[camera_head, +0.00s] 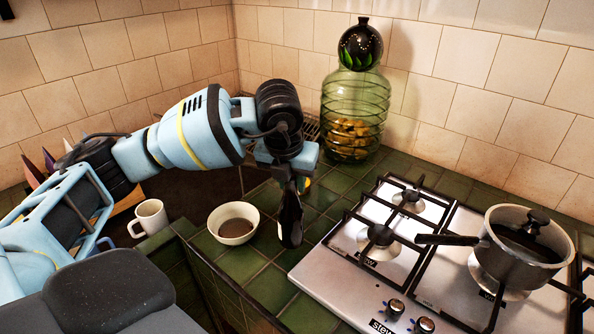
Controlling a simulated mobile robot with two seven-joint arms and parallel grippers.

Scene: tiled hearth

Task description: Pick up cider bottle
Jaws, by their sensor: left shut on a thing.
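My left arm comes in from the left and reaches over the counter. Its gripper (288,178) points down and is shut on a dark, glossy bottle, which looks like the cider bottle (290,222). The bottle hangs close to upright, between the bowl and the hob. Its upper part is hidden by the gripper. I cannot tell whether its lower end touches the counter. My right gripper is not in view.
A white bowl (233,223) with brown contents stands left of the bottle. A white mug (150,218) is further left. A gas hob (345,270) with a lidded pot (520,262) lies right. A large green glass jar (354,110) stands behind on green tiles (255,262).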

